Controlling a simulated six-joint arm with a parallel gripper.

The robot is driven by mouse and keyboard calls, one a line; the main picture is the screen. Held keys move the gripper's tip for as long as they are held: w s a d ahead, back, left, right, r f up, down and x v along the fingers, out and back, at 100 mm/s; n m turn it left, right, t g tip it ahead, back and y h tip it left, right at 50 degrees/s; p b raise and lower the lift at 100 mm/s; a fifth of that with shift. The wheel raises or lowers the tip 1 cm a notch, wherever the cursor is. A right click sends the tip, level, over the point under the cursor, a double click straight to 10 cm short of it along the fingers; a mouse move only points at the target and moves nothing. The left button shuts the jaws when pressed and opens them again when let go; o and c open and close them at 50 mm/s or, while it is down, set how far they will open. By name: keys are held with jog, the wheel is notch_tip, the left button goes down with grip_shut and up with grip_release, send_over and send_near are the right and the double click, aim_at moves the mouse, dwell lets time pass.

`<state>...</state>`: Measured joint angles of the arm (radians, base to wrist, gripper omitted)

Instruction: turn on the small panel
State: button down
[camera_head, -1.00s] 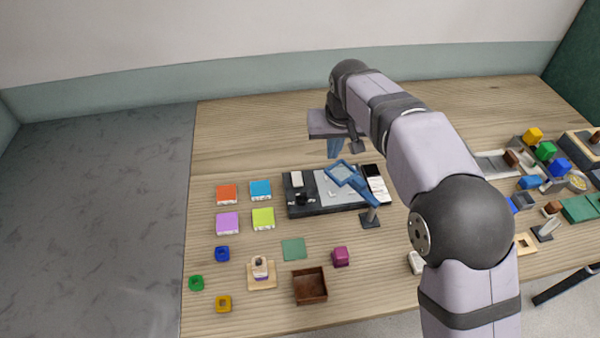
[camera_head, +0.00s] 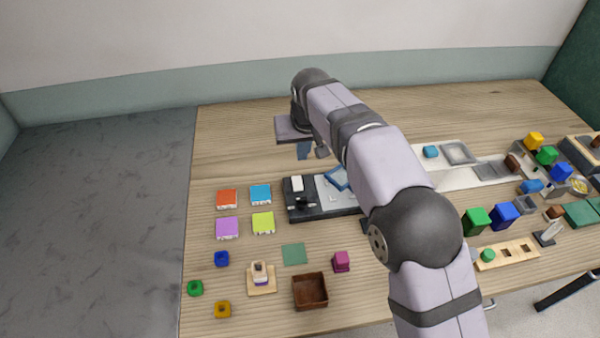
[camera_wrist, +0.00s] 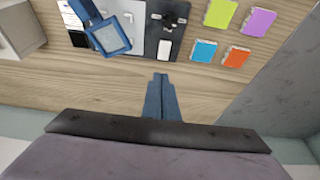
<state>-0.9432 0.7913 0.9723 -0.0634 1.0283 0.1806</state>
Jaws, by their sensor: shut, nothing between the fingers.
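A dark panel (camera_head: 298,209) lies mid-table. A white block-like piece (camera_head: 297,184) and a black knob-like part (camera_head: 302,202) sit on its left end, with a light grey plate to the right. In the wrist view the dark panel (camera_wrist: 150,42) is at the top, with the white piece (camera_wrist: 164,47) at its near edge. My gripper (camera_wrist: 160,78) is shut and empty, its blue fingertips just short of the white piece in that view. In the head view my gripper (camera_head: 304,152) is behind the panel, apart from it. My arm hides the panel's right end.
A blue-framed magnifier (camera_wrist: 108,36) stands over the grey plate. Orange (camera_head: 227,198), blue (camera_head: 260,194), purple (camera_head: 227,228) and lime (camera_head: 263,222) blocks lie left of the panel. A brown tray (camera_head: 310,291) is in front.

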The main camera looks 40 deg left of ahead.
aim_at(299, 178)
jog(key=p+x, duration=0.2)
jog(key=x, duration=0.4)
jog(key=p+x, duration=0.3)
jog(key=x, duration=0.3)
jog(key=shift+s+d+f, duration=0.1)
jog(key=shift+d+f, duration=0.05)
jog(key=shift+f, duration=0.45)
jog(key=shift+f+b, duration=0.45)
jog(key=shift+b, duration=0.15)
jog(key=shift+r, duration=0.15)
jog(key=shift+s+d, duration=0.6)
